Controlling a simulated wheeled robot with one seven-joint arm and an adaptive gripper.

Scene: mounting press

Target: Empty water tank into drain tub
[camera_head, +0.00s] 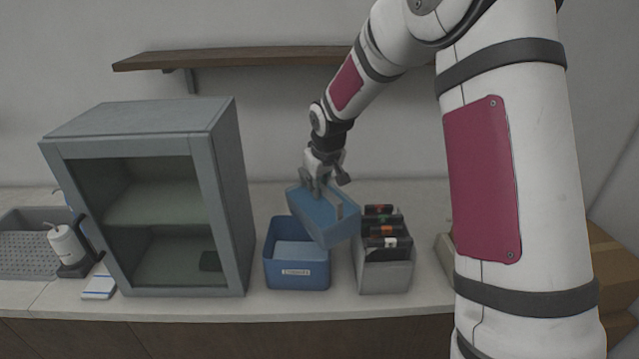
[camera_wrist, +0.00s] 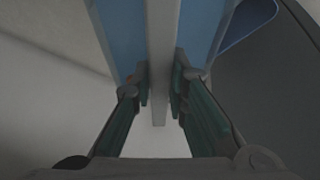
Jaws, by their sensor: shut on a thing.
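The blue water tank (camera_head: 322,217) hangs tilted above the right part of the drain tub, with its right end lower. My gripper (camera_head: 325,184) is shut on the grey handle bar on top of the tank. In the wrist view my gripper (camera_wrist: 162,92) has its two fingers on either side of the grey bar, with the blue tank (camera_wrist: 205,30) behind it. The blue drain tub (camera_head: 297,276) stands on the counter with a white label on its front. A lighter blue surface shows inside it. The tank hides part of the tub's right rim.
A grey bin with dark packets (camera_head: 385,272) stands close to the right of the tub. A grey glass-fronted cabinet (camera_head: 150,200) stands to the left. A wooden shelf (camera_head: 250,57) is on the wall above. A white bottle (camera_head: 66,246) and grey drying tray (camera_head: 25,255) are far left.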

